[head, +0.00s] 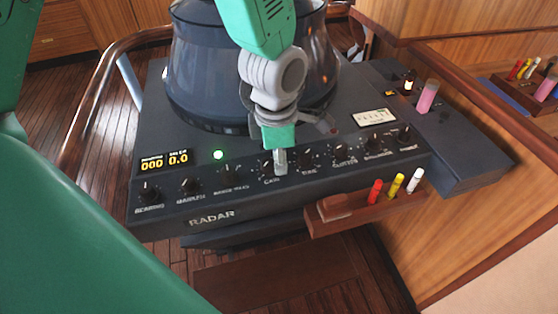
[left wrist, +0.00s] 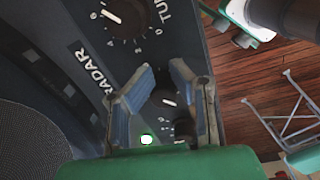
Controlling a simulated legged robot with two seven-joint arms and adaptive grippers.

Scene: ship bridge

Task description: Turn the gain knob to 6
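The gain knob (head: 267,168) is a small black knob in the front row of the dark radar console (head: 330,195). In the head view my left gripper (head: 281,163) hides part of it, and its setting cannot be read. In the left wrist view the knob (left wrist: 164,101), with a white pointer line, shows between the two fingers. My left gripper (left wrist: 164,68) points down at the panel with its fingers apart, one on each side of the knob. I cannot tell whether they touch it. My right gripper is not in view.
The tune knob (head: 305,159) is close on the right, the range rings knob (head: 227,174) on the left. A lit green lamp (head: 218,155) and orange display (head: 166,162) are further left. A wooden holder (head: 345,214) with red, yellow and white markers juts from the front edge.

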